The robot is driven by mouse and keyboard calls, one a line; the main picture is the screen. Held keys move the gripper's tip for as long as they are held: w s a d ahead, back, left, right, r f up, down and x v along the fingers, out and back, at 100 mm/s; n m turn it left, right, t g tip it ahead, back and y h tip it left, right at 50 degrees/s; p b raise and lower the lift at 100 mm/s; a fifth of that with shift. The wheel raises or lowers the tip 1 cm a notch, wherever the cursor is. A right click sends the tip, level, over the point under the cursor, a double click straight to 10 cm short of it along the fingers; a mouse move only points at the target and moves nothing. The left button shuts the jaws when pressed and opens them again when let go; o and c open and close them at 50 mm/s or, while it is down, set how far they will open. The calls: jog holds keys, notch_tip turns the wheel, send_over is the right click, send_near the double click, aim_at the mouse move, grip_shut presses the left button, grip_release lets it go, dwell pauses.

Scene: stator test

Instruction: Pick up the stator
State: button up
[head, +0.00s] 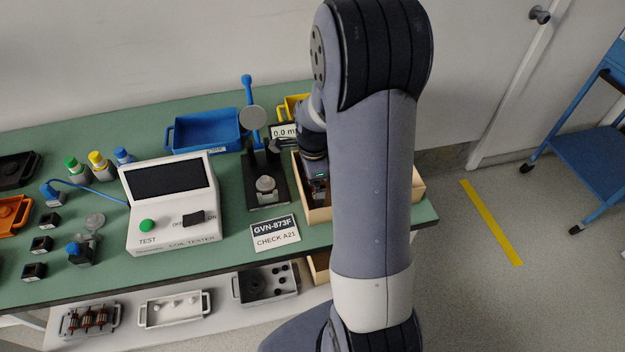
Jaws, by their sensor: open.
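My gripper (319,190) is partly in view, pointing down over the left part of a light wooden box (318,217) on the green bench. It is open. My own arm stands in front of most of the box and hides its middle. I cannot make out a stator for certain. Any part inside the box under my gripper is hidden or too small to tell.
Left of the box stands a dial gauge stand (267,187) with a metal part on it. Further left are a white coil tester (172,207) and a blue bin (205,130). A sign (275,232) stands at the bench's front edge. Small black blocks (41,244) lie far left.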

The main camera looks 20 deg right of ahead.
jog(key=c, duration=0.9)
jog(key=shift+r, duration=0.1)
jog(key=shift+c, duration=0.2)
